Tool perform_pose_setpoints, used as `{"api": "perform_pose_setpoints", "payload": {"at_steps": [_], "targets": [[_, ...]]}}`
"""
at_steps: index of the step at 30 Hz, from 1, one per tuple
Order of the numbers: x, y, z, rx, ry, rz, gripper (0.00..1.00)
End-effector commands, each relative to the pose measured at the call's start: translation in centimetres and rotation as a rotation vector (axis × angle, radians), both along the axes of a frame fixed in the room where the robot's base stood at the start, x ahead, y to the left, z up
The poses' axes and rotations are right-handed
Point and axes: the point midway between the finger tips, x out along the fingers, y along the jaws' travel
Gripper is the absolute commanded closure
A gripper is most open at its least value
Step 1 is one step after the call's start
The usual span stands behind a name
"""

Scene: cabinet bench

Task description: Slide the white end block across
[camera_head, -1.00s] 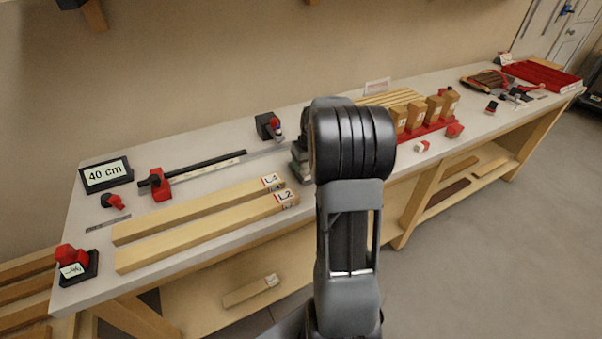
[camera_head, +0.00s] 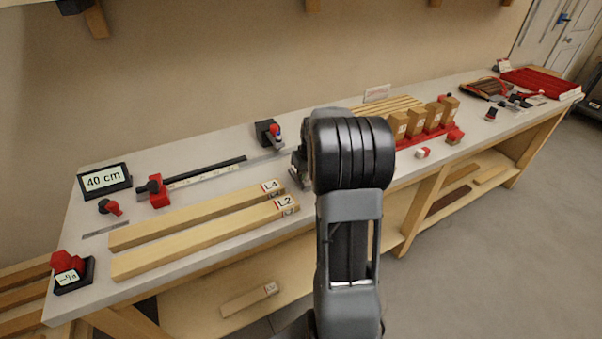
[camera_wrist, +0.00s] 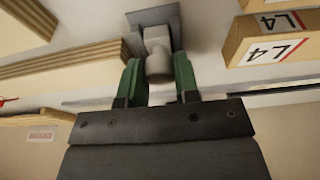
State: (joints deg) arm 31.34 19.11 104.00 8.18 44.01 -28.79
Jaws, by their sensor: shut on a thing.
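The white end block (camera_wrist: 157,38) shows in the wrist view as a pale grey-white block with a rounded knob, in front of a grey plate. My gripper (camera_wrist: 157,72) has its green-padded fingers on either side of the knob and is shut on it. In the head view my arm hides the block and most of my gripper. The dark rail (camera_head: 205,172) with a red clamp (camera_head: 158,193) and a pale scale strip lies left of my arm.
Two long boards, L4 (camera_head: 200,214) and L2 (camera_head: 205,240), lie in front of the rail. A "40 cm" sign (camera_head: 104,180) stands at the left. A black-and-red piece (camera_head: 268,132) stands behind. A red rack with wooden blocks (camera_head: 418,122) stands right of my arm.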

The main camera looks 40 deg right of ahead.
Motion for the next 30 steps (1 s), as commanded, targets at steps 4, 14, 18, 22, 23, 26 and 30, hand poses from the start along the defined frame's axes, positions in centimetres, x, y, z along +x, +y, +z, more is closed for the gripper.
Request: {"api": "perform_pose_setpoints", "payload": {"at_steps": [4, 14, 18, 22, 23, 26, 30], "targets": [[0.3, 0.0, 0.0, 0.000, 0.000, 0.000, 0.84], [2.3, -0.3, 0.1, -0.002, -0.001, 0.002, 0.84], [3.2, -0.4, 0.1, -0.001, -0.001, 0.001, 0.84], [3.9, -0.5, 0.1, -0.001, -0.001, 0.001, 0.84], [4.1, -0.6, 0.2, -0.001, -0.001, 0.001, 0.84], [4.7, -0.6, 0.1, 0.000, 0.000, 0.001, 0.84], [5.5, -0.8, 0.1, 0.000, 0.000, 0.001, 0.84]]}}
